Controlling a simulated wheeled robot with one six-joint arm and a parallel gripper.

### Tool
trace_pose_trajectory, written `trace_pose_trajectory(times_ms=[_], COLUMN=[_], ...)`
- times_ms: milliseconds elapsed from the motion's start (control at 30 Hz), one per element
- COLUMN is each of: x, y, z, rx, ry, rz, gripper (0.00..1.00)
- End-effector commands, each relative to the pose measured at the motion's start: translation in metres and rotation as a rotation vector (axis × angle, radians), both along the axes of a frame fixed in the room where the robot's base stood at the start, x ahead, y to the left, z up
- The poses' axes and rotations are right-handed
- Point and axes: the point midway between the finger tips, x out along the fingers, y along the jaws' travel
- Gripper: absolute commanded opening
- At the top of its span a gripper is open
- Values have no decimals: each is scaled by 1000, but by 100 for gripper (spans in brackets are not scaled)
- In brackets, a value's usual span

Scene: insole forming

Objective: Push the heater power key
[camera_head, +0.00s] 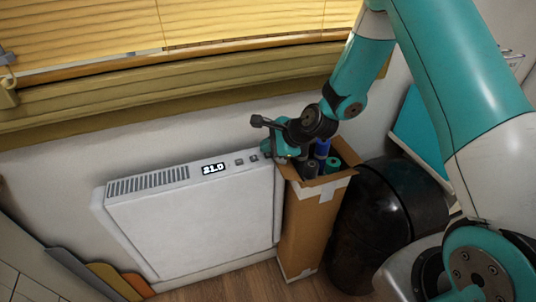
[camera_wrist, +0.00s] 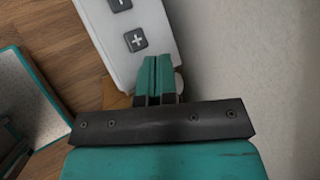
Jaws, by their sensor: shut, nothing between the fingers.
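The heater (camera_head: 190,222) is a white panel against the wall under the window. Its top has a vent grille, a lit display (camera_head: 213,169) reading 21.0 and small dark keys (camera_head: 239,160). The wrist view shows the heater top (camera_wrist: 97,42) with a minus key and a plus key (camera_wrist: 136,40). My gripper (camera_head: 267,150) is shut and empty at the right end of the heater top. In the wrist view my gripper (camera_wrist: 157,60) points at the heater's end just beyond the plus key. No power key is visible; my fingers cover that spot. I cannot tell whether they touch it.
A tall cardboard box (camera_head: 310,225) holding dark, blue and green rolls stands close to the heater's right end, under my gripper's wrist. A black rounded bin (camera_head: 385,215) stands right of it. Window blinds (camera_head: 150,30) and a sill are above. Colored panels (camera_head: 105,278) lean at lower left.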

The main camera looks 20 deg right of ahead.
Motion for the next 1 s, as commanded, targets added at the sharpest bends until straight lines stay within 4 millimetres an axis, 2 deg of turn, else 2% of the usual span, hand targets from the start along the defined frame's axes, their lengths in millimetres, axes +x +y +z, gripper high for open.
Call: trace_pose_trajectory(times_ms=[700, 1000], x=[0, 0], y=[0, 0], z=[-7, 1], rx=[0, 0], ry=[0, 0], rz=[0, 0], gripper=[0, 0])
